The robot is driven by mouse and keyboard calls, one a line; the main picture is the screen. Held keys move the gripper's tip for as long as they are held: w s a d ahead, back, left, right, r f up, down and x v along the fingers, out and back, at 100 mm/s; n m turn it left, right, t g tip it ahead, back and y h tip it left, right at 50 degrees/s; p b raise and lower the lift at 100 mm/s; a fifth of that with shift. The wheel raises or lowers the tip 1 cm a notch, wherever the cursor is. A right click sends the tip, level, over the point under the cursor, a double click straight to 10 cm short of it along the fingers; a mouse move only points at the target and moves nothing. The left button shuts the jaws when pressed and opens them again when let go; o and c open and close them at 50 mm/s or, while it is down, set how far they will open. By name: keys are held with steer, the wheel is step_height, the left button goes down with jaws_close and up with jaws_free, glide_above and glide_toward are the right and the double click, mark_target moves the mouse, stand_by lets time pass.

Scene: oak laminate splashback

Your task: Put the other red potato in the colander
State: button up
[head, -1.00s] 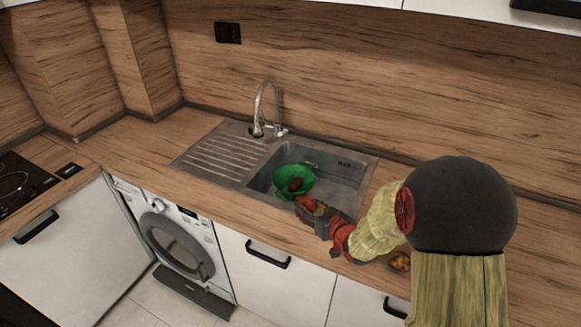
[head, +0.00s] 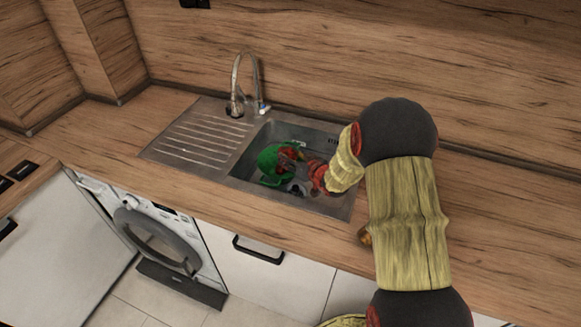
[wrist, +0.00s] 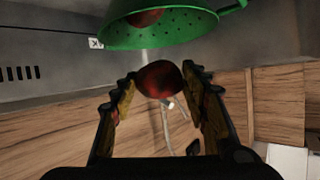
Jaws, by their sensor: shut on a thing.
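The green colander (head: 270,166) sits in the sink basin, tilted. In the wrist view the colander (wrist: 165,37) is at the top, with one red potato (wrist: 148,17) inside it. My gripper (wrist: 159,75) is shut on another red potato (wrist: 160,82), held between its fingertips. The held potato appears just short of the colander's rim in that view, with a small gap. In the head view my gripper (head: 290,158) is over the right side of the colander and partly hides it. The two potatoes are hard to tell apart there.
The steel sink (head: 244,183) has a drainboard (head: 195,140) at left and a tall tap (head: 238,85) behind. A brownish round item (head: 365,236) lies on the counter, partly hidden by my arm. The counter left of the sink is clear.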

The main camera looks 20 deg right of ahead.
mark_target(291, 157)
steer(key=w+f, duration=0.1)
steer(key=w+d+f+b, duration=0.1)
steer(key=f, duration=0.1)
steer(key=shift+w+d+f, duration=0.15)
steer(key=shift+w+f, duration=0.05)
steer(key=shift+w, duration=0.1)
steer(key=shift+w+f+b, duration=0.1)
steer(key=shift+f+b, duration=0.45)
steer(key=shift+f, duration=1)
steer(key=shift+f, duration=0.4)
steer(key=shift+f+b, duration=0.2)
steer(key=shift+b, duration=0.2)
steer(key=o, duration=1)
